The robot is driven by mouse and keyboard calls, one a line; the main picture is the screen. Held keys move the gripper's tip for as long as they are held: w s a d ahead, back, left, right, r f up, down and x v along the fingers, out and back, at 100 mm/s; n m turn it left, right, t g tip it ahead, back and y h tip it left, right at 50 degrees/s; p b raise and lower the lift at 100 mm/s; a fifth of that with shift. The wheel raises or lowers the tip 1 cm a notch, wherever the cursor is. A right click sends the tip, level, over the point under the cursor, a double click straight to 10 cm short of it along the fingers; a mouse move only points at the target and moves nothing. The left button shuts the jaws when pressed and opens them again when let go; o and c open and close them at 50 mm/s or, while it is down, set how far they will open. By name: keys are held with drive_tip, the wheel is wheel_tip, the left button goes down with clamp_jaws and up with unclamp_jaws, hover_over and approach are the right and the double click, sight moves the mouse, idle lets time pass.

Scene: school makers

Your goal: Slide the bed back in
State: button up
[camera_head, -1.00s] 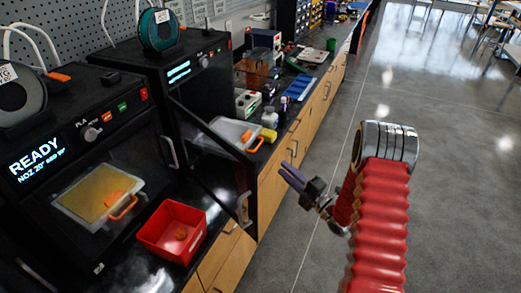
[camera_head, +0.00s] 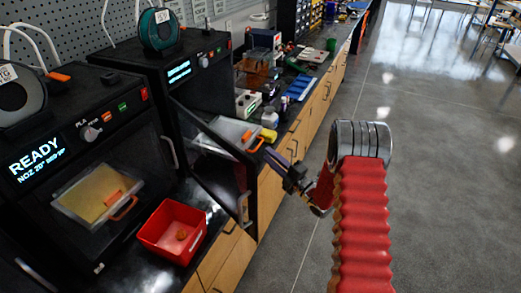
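The far black printer (camera_head: 150,75) has its door (camera_head: 205,160) hanging open toward the counter's front. Its pale bed (camera_head: 228,129) sticks out of the opening, with an orange handle (camera_head: 255,145) at its front end. My gripper (camera_head: 271,156) is just right of and slightly below the orange handle, its fingers pointing up-left toward it. A small gap seems to lie between them; contact cannot be made out. The fingers look close together, and their opening is too small to judge.
The near printer (camera_head: 45,130) shows READY and a yellow plate (camera_head: 88,190) with an orange handle at its front. A red bin (camera_head: 157,236) with a small orange piece stands on the dark counter. Bottles (camera_head: 270,118) stand just beyond the bed. Open floor (camera_head: 450,180) lies right.

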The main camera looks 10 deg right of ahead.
sight(258, 147)
drive_tip(key=x, duration=0.5)
drive_tip(key=shift+w+a, duration=0.15)
drive_tip(key=shift+w, duration=0.1)
clamp_jaws()
drive_tip(key=shift+f, duration=0.2)
idle(1.0)
drive_tip(key=shift+a, duration=0.2)
drive_tip(key=shift+d, duration=0.1)
